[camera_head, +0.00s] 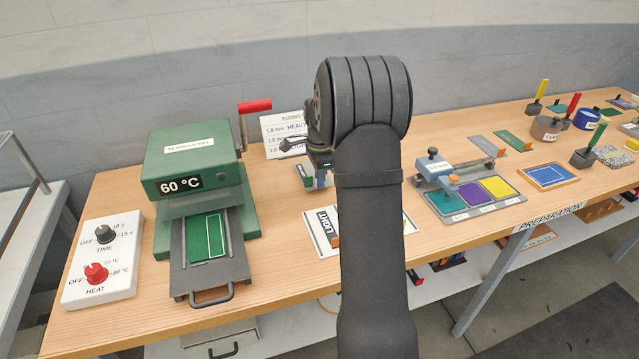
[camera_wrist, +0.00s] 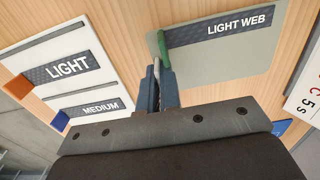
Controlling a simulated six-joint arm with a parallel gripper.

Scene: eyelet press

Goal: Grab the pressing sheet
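A grey-green sheet (camera_wrist: 215,65) with a dark label reading "LIGHT WEB" and a green tab (camera_wrist: 162,44) is in the upper middle of the wrist view. No sheet in view is marked as the pressing sheet. My gripper (camera_wrist: 158,72) has its two dark blue fingers close together right by the green tab, with a thin grey piece between them. I cannot tell whether they touch or clamp the tab. In the head view my gripper (camera_head: 321,179) points down over the table behind my arm, beside a small part of the sheet (camera_head: 304,172).
A white board (camera_wrist: 62,85) with "LIGHT" and "MEDIUM" labels and orange and blue tabs lies beside the sheet. A green heat press (camera_head: 194,160) reading 60 °C stands left, its tray (camera_head: 180,275) pulled out. A control box (camera_head: 103,265) and a press with coloured pads (camera_head: 447,171) flank the area.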

